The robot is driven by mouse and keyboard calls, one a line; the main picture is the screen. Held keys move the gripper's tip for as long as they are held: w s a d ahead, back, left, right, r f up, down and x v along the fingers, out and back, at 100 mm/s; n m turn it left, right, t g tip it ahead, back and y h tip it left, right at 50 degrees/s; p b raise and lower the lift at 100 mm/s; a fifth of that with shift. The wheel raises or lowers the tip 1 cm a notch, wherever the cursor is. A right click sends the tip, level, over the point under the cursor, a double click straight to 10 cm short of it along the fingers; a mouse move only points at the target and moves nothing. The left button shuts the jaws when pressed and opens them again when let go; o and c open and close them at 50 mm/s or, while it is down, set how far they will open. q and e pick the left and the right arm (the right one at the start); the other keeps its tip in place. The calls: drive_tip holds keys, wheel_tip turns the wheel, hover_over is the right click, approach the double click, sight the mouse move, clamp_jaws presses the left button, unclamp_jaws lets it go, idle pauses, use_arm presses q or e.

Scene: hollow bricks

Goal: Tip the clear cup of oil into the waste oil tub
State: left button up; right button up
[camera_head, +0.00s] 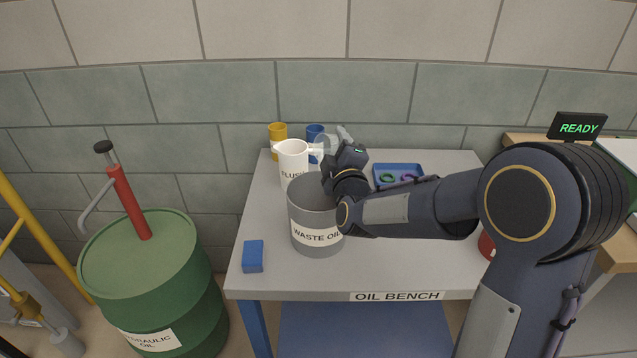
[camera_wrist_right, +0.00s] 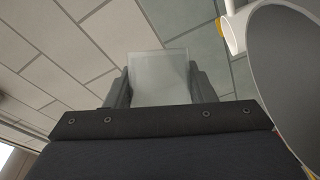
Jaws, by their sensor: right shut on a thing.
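My right gripper (camera_head: 336,143) is shut on the clear cup (camera_wrist_right: 158,78), which sits between its two fingers in the right wrist view. In the head view the cup (camera_head: 325,143) is a pale, see-through shape beside the white mug, partly hidden by the gripper. I cannot make out any oil in it. The grey waste oil tub (camera_head: 304,215) stands at the bench's left part, with my right wrist across its right side. Its wall (camera_wrist_right: 290,75) fills the right of the wrist view. My left gripper is not in view.
A white flushing mug (camera_head: 293,160) stands just behind the tub, with yellow (camera_head: 277,135) and blue (camera_head: 315,132) mugs behind. A blue tray (camera_head: 398,168) with rings is at the back. A blue block (camera_head: 253,256) lies front left. A green drum (camera_head: 150,270) stands left of the bench.

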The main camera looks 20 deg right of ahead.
drive_tip(key=shift+w+d+r+m+g+p, duration=0.15)
drive_tip(key=shift+r+m+g+p, duration=0.2)
drive_tip(key=shift+m+p, duration=0.5)
drive_tip(key=shift+r+m+g+y+p, duration=0.1)
drive_tip(key=shift+m+g+y+p, duration=0.2)
drive_tip(key=shift+m+g+p, duration=0.65)
drive_tip(key=shift+m+y, duration=0.3)
drive_tip(key=shift+m, duration=0.9)
drive_tip(key=shift+a+m+g+p, duration=0.2)
drive_tip(key=shift+m+g+p, duration=0.1)
drive_tip(key=shift+m+p, duration=0.1)
drive_tip(key=shift+s+f+m+y, duration=0.2)
drive_tip(key=shift+f+m+y, duration=0.1)
drive_tip(key=shift+m, duration=0.1)
drive_tip(key=shift+s+a+f+m+g+y+b, duration=0.1)
drive_tip(key=shift+a+f+m+g+y+b, duration=0.15)
drive_tip(key=shift+m, duration=0.25)
drive_tip(key=shift+a+m+g+y+b, duration=0.1)
drive_tip(key=shift+a+m+g+y, duration=0.1)
drive_tip(key=shift+m+g+y, duration=0.25)
